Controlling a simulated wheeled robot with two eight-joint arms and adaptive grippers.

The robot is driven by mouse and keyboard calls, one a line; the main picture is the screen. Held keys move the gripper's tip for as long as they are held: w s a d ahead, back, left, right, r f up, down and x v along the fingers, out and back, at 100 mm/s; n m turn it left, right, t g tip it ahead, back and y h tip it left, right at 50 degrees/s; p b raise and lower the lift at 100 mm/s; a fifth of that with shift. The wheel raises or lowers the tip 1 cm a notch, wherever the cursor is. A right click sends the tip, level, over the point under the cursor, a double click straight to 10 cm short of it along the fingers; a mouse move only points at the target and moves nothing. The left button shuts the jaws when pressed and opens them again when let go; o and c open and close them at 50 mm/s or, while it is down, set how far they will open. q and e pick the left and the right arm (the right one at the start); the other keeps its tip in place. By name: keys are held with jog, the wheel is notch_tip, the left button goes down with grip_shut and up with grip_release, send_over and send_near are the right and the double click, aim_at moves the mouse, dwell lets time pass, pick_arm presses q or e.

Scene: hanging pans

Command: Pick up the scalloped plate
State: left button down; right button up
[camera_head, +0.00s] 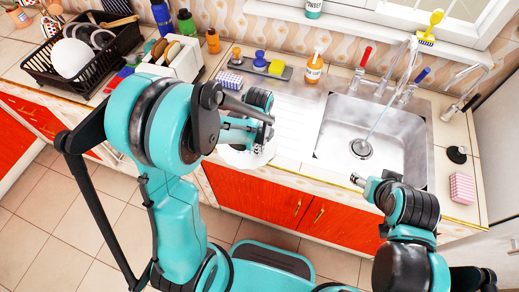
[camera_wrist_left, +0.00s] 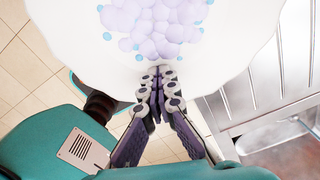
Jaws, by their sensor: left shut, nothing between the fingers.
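The scalloped plate (camera_wrist_left: 235,45) is white with a wavy rim and a cluster of lilac and blue bubble shapes. It fills the top of the left wrist view. My left gripper (camera_wrist_left: 158,72) is shut, with its fingertips together at the plate's near rim. I cannot tell whether they touch it. In the head view the plate (camera_head: 238,158) shows partly at the counter's front edge, left of the sink, mostly hidden by my left gripper (camera_head: 266,126). My right gripper (camera_head: 357,180) is at the sink's front edge, away from the plate; its fingers are too small to read.
The steel sink (camera_head: 335,165) with taps is right of the plate. A black dish rack (camera_head: 40,65) with dishes stands far left. The ribbed drainboard (camera_head: 295,115) is largely clear.

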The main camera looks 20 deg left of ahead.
pick_arm(q)
jog(key=shift+s+f, duration=0.1)
jog(key=shift+s, duration=0.05)
jog(key=shift+s+d, duration=0.25)
jog(key=shift+d, duration=0.4)
jog(key=shift+s+d, duration=0.25)
jog(key=shift+d, duration=0.4)
